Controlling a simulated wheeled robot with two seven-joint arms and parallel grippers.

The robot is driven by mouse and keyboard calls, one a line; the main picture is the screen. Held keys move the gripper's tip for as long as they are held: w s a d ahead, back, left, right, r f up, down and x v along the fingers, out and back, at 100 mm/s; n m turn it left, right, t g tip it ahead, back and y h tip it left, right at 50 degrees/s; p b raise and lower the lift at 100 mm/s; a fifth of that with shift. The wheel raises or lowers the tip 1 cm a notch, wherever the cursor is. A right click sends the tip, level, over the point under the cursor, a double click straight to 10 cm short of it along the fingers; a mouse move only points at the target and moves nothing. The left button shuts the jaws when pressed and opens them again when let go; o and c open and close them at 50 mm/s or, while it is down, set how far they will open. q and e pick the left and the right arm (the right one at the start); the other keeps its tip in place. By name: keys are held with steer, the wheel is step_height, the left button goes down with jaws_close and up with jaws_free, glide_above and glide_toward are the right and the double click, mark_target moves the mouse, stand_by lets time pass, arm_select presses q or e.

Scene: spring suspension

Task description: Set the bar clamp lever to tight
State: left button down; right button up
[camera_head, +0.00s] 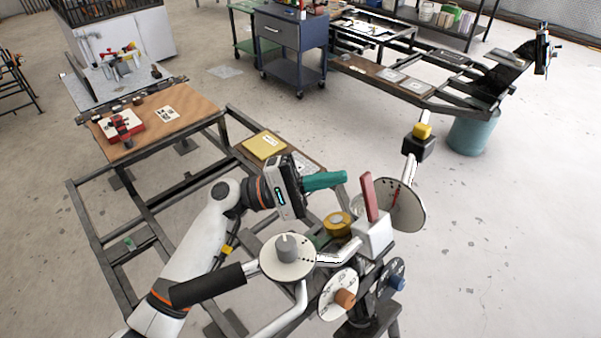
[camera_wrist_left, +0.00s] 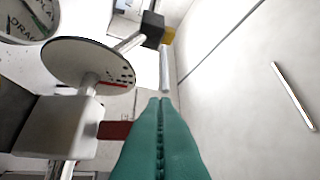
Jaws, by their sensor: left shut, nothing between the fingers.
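A red lever (camera_head: 370,197) stands nearly upright from a white block (camera_head: 375,236) on the dark frame; it looks like the clamp lever, though no label on it is readable. A pale marked disc (camera_head: 404,206) with a red line is behind it. My left gripper (camera_head: 343,179) has teal fingers, closed together and empty, left of the lever's top. In the left wrist view the closed fingers (camera_wrist_left: 160,101) reach past the red lever (camera_wrist_left: 115,130), which is partly hidden behind them; the white block (camera_wrist_left: 60,126) and disc (camera_wrist_left: 88,66) lie to the left. My right gripper is not in view.
Close by are a disc with a grey knob (camera_head: 287,247), one with an orange knob (camera_head: 344,298), a blue dial (camera_head: 396,276) and a yellow roll (camera_head: 338,224). Open floor lies at right.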

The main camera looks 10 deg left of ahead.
mark_target(370, 198)
arm_select(q)
steer(key=shift+s+d+r+p, duration=0.35)
steer(key=shift+s+d, duration=0.2)
steer(key=shift+d, duration=0.1)
steer(key=shift+s+d+r+p, duration=0.3)
steer(key=shift+s+d+p, duration=0.05)
steer(key=shift+s+d, duration=0.25)
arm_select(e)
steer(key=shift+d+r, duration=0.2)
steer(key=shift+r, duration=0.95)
arm_select(q)
steer(key=shift+w, duration=0.1)
steer(key=shift+r, duration=0.15)
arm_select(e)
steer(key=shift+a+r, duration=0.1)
